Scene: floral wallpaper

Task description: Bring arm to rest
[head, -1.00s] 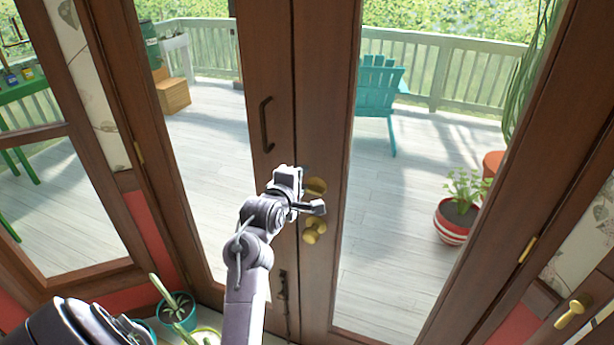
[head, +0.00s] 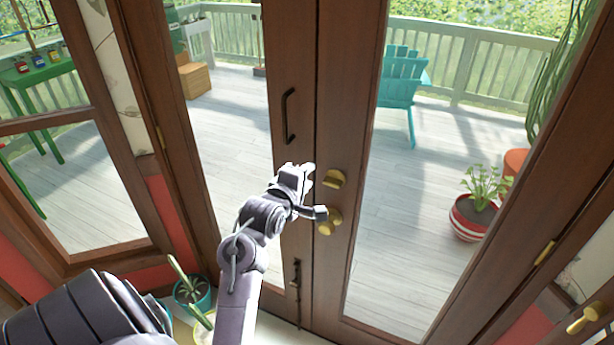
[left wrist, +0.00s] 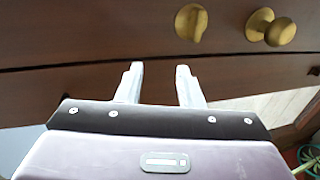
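My left arm (head: 240,260) reaches up in front of a brown double glass door. My left gripper (head: 303,175) is just left of the upper brass knob (head: 334,179); the lower brass knob (head: 330,222) is beside a small part of my wrist. In the left wrist view, the two pale fingers of the left gripper (left wrist: 160,85) are apart with nothing between them. They point at the brown door wood (left wrist: 100,90), with the upper knob (left wrist: 191,22) and lower knob (left wrist: 271,28) beyond, to the right. My right gripper is in neither view.
A dark handle (head: 288,116) is on the left door. Potted plants (head: 192,291) stand low, beside my arm. Through the glass are a deck with a teal chair (head: 402,84) and a striped pot (head: 474,218). Another brass handle (head: 589,320) is at lower right.

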